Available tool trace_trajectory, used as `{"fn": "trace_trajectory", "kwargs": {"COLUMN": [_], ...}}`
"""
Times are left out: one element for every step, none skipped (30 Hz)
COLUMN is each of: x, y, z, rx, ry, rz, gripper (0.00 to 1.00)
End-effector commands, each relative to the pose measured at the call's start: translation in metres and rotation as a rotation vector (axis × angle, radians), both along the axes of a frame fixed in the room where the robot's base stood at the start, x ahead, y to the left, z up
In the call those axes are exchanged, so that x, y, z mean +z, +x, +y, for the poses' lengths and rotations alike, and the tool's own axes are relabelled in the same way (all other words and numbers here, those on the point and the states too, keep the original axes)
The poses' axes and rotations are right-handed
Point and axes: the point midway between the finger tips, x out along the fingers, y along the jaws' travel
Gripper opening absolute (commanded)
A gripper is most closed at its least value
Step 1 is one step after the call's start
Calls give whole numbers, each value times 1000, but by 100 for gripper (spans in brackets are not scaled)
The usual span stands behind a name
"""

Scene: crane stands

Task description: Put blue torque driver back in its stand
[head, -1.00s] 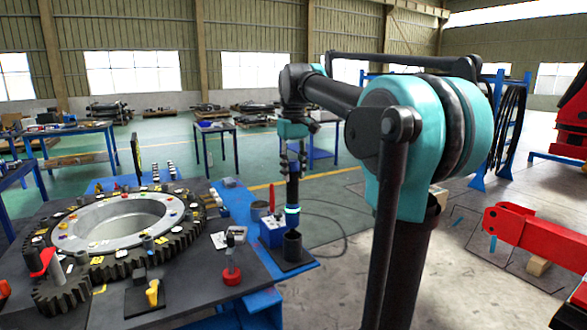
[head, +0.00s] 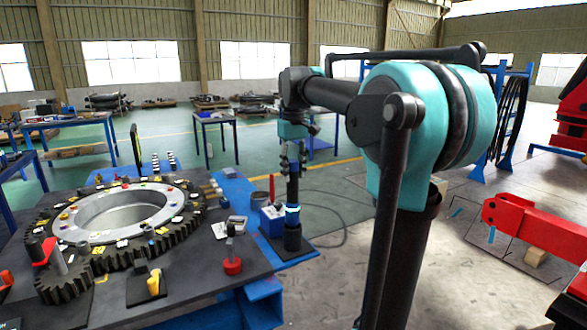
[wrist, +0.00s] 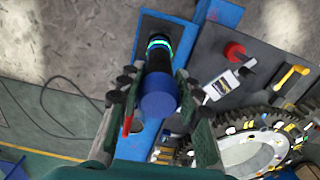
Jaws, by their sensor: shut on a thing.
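The blue torque driver (head: 292,190) is a dark upright cylinder with a glowing cyan-blue ring near its lower end. In the wrist view its round blue end (wrist: 158,97) faces the camera. My gripper (head: 291,158) is shut on the driver's upper part, with fingers on both sides of it in the wrist view (wrist: 153,88). The stand (head: 292,238) is a dark round cup on a black plate at the table's right corner. The driver is in line above the cup, its lower end at or just inside the rim; I cannot tell how deep.
A blue box (head: 271,221) stands close left of the stand, with a red-handled tool behind it. A red-based tool (head: 232,262) and a yellow-handled tool (head: 154,284) are nearer the front. A large gear ring (head: 120,218) fills the table's left.

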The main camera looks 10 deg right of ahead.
Motion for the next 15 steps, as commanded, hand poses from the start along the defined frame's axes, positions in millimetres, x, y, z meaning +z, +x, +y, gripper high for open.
{"fn": "trace_trajectory", "kwargs": {"x": [-1,-2,-4,-5,-5,-7,-8,-8,-10,-11,-12,-13,-14,-15,-16], "y": [0,0,0,0,0,0,0,0,0,0,0,0,0,0,0], "z": [0,0,0,0,0,0,0,0,0,0,0,0,0,0,0], "rx": [0,0,0,0,0,0,0,0,0,0,0,0,0,0,0], "ry": [0,0,0,0,0,0,0,0,0,0,0,0,0,0,0], "rz": [0,0,0,0,0,0,0,0,0,0,0,0,0,0,0], "gripper": [0,0,0,0,0,0,0,0,0,0,0,0,0,0,0]}}
